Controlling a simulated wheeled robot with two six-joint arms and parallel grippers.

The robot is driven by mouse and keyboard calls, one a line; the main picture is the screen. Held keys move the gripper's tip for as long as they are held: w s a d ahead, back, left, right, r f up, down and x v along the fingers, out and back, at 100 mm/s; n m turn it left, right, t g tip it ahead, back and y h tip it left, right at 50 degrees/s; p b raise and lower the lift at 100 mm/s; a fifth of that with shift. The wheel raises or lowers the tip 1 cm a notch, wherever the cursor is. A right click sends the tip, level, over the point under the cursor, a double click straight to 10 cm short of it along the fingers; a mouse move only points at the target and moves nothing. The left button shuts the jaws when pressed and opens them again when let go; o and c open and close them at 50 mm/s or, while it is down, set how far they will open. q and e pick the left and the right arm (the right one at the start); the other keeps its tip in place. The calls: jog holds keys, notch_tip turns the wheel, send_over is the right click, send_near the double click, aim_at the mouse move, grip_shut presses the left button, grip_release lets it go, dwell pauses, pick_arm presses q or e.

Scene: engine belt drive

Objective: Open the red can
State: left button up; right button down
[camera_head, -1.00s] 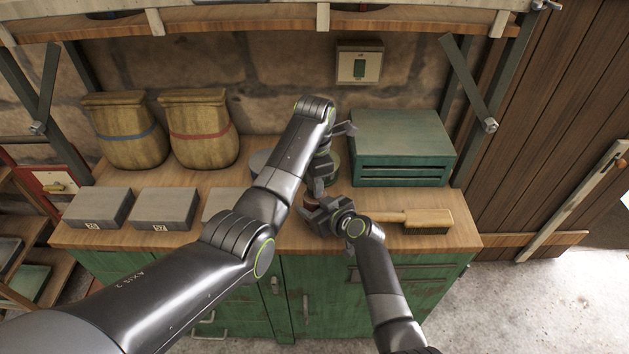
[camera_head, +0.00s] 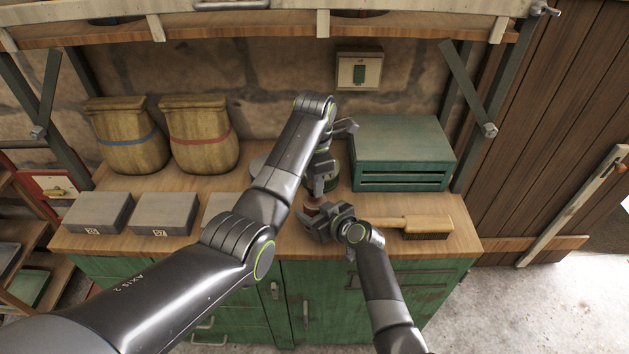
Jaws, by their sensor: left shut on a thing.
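The red can (camera_head: 312,202) shows only as a small reddish-brown patch on the workbench, mostly hidden by my two grippers. My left gripper (camera_head: 319,190) points down from above, shut on the top of the can, its lid; the lid itself is barely visible. My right gripper (camera_head: 313,218) is low at the near side of the can, with its jaws beside it. Whether its jaws touch the can is hidden.
A wooden brush (camera_head: 415,224) lies right of my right gripper. A green box (camera_head: 403,150) stands behind it. Grey blocks (camera_head: 163,214) line the left front of the bench (camera_head: 240,178). Two sacks (camera_head: 200,135) stand at the back left. A shelf (camera_head: 240,28) hangs above.

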jog(key=shift+f, duration=0.1)
pick_arm(q)
jog(key=shift+r, duration=2)
pick_arm(e)
jog(key=c, duration=0.5)
grip_release()
